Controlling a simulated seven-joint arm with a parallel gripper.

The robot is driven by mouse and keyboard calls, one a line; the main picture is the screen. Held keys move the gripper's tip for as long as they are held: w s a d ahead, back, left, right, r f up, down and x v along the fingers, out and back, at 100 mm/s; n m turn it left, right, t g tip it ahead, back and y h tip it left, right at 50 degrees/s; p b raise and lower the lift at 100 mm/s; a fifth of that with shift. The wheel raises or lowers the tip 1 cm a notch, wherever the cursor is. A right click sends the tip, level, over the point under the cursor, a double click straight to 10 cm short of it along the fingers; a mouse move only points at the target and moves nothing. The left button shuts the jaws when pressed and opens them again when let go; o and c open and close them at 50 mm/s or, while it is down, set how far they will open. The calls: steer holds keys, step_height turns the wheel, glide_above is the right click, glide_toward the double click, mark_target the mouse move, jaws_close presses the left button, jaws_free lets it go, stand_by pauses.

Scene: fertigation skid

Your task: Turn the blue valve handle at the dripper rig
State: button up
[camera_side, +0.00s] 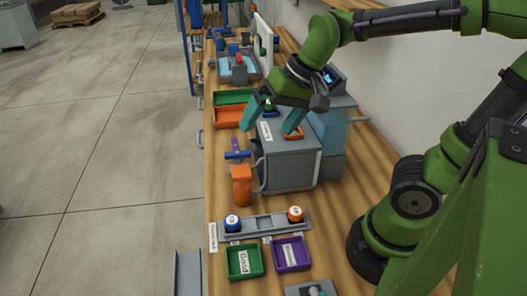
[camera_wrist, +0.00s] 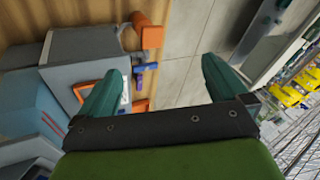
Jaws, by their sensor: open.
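A small purple piece (camera_side: 235,143) is beside the handle. My gripper (camera_side: 268,130) is open, its teal fingers apart over the top of the grey box, behind and right of the handle in the side view. In the wrist view my gripper (camera_wrist: 165,68) points down, and the blue handle (camera_wrist: 146,67) shows small between and beyond the fingers, nearer the left one. Nothing is between the fingers.
The grey box (camera_side: 287,165) stands close to the handle. Green (camera_side: 233,97) and orange (camera_side: 228,117) trays lie behind. A grey rack (camera_side: 262,224) with two round-topped items and green (camera_side: 243,262) and purple (camera_side: 291,254) trays lie in front. Open floor is left of the bench.

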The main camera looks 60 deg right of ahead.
steer(key=shift+s+r+n+t+h, duration=0.2)
steer(key=shift+s+n+t, duration=0.3)
steer(key=shift+s, duration=0.8)
steer(key=shift+s+r+n+t+h, duration=0.1)
steer(key=shift+s+r+n+t, duration=0.2)
steer(key=shift+s+t, duration=0.7)
steer(key=shift+s+g, duration=0.25)
steer(key=shift+g, duration=0.05)
